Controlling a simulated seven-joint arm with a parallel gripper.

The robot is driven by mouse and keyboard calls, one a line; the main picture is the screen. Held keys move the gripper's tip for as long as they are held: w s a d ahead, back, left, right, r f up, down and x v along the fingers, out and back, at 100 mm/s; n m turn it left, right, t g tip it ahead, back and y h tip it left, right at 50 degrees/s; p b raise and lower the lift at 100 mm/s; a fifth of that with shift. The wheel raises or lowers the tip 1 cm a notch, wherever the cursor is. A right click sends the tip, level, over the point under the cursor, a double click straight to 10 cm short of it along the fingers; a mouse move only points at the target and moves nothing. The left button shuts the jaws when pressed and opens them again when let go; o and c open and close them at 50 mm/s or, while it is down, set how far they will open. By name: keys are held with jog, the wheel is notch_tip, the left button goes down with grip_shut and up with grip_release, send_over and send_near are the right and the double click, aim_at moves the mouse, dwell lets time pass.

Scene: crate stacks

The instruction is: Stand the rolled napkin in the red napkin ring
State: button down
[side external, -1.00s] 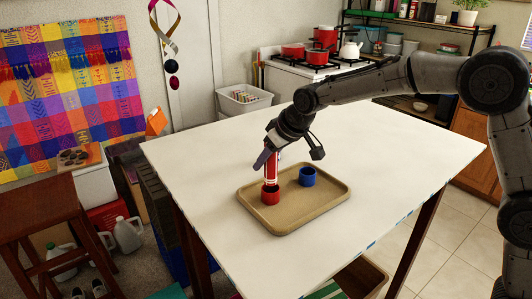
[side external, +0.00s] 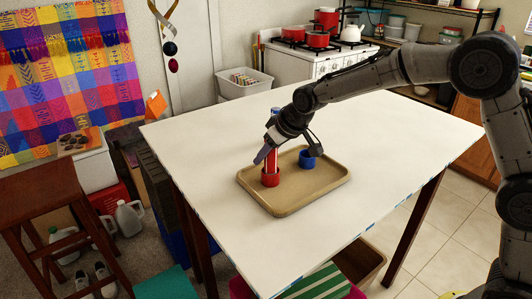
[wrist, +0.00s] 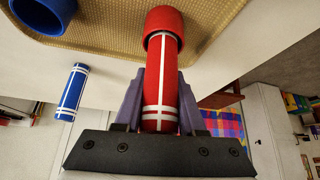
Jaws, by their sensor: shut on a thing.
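The red rolled napkin (side external: 271,160), with white stripes, is held upright between the fingers of my gripper (wrist: 160,95), which is shut on it. Its lower end meets the red napkin ring (side external: 270,179) on the tray and appears to be inside it. In the wrist view the red ring (wrist: 165,20) surrounds the napkin's far end. How deep the napkin sits is hidden by the ring wall.
The tan tray (side external: 288,208) on the white table also holds a blue ring (side external: 307,160) to the right. The table's front is clear.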

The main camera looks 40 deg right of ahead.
jog(key=shift+f, duration=0.55)
jog(key=shift+c, duration=2.1)
grip_release()
notch_tip(320, 180, up, 9)
dwell(0.8)
